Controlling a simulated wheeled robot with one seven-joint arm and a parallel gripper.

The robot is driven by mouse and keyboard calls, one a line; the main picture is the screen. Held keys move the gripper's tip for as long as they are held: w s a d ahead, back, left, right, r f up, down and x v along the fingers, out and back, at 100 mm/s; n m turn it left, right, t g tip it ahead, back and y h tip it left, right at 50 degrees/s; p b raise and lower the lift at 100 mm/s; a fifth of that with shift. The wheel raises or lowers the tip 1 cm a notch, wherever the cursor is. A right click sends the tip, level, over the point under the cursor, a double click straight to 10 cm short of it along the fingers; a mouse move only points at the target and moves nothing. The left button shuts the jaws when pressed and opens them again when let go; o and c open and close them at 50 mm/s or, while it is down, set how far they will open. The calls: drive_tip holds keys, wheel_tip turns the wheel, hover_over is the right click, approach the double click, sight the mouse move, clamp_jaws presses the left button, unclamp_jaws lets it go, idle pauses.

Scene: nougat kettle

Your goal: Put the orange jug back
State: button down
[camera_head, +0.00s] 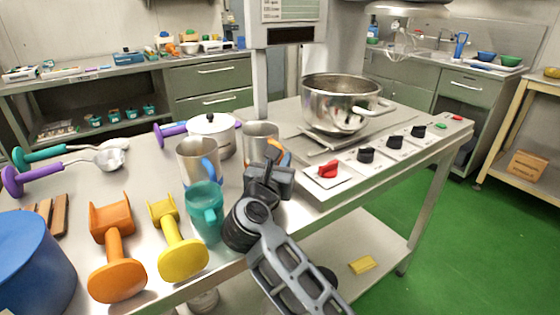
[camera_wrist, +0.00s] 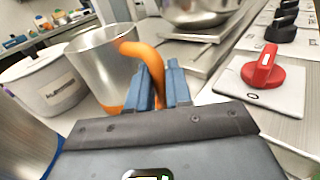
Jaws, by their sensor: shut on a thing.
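The orange jug (camera_head: 258,133) is a metal jug with an orange handle, at the middle of the steel table in the head view. In the wrist view its metal body (camera_wrist: 100,65) is upright and left of my fingers. My gripper (camera_head: 270,165) is shut on the orange handle; its two blue fingers (camera_wrist: 164,80) sit on either side of it in the wrist view. My gripper hides the jug's lower part in the head view, so I cannot tell whether its base touches the table.
A metal jug with a blue handle (camera_head: 193,165) and a teal jug (camera_head: 206,222) stand close left. A lidded white pot (camera_head: 211,140) is behind. A big kettle (camera_head: 340,108) and a red knob (camera_head: 328,170) are right. Yellow (camera_head: 180,258) and orange holders (camera_head: 117,280) stand front left.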

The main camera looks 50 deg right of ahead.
drive_tip(key=c, duration=1)
unclamp_jaws()
drive_tip(key=shift+f, duration=0.1)
drive_tip(key=shift+c, duration=0.2)
drive_tip(key=shift+v, duration=3.75)
